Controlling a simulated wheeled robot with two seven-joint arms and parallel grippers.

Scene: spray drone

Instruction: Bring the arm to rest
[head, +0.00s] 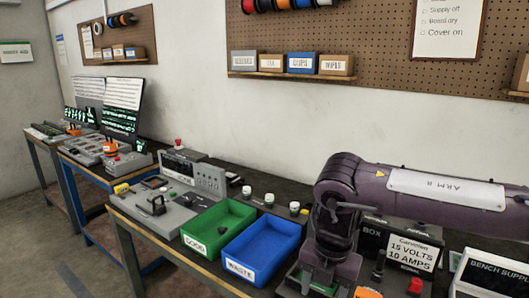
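A dark purple jointed arm (365,178) comes in from the right edge of the head view. It carries a pale plate (445,190) with lettering that reads upside down, like "ARM B". The long part runs nearly level above the bench (275,200). At its left end a rounded joint (338,180) bends down to a lower part (332,262) near the bench's front. I cannot tell whether the lower part touches the bench. The arm's right end is cut off by the frame. Neither of my grippers can be made out.
A green GOOD bin (207,247) holds a small dark piece. A blue WASTE bin (250,267) sits right of it. A 15 VOLTS 10 AMPS sign (408,243) and a bench supply (490,274) stand below the arm. A grey tester (195,170) stands behind the bins.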

